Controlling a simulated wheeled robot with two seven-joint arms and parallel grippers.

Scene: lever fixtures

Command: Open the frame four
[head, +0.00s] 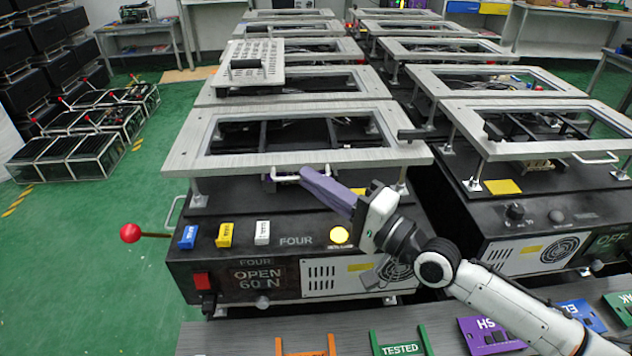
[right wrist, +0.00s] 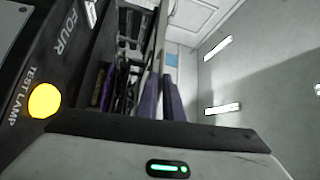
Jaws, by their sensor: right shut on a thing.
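Fixture FOUR (head: 220,262) is a black box in the centre foreground of the head view. Its grey rectangular frame (head: 300,157) lies level above the box on short posts. A pale bar handle (head: 282,178) shows under the frame's front edge. My right gripper (head: 306,173) has purple fingers and is shut on this handle; the fingers hide part of it. The fingers also show in the right wrist view (right wrist: 162,98), where I cannot make out the handle. The display (head: 258,276) reads "FOUR OPEN 60 N". The yellow test lamp (head: 339,235) is lit. My left gripper is not in view.
A red-knobbed lever (head: 131,233) sticks out left of the box. A neighbouring fixture (head: 530,235) stands close on the right, its display reading OFF. More framed fixtures stand behind. A grey bench (head: 225,338) with coloured tags lies in front.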

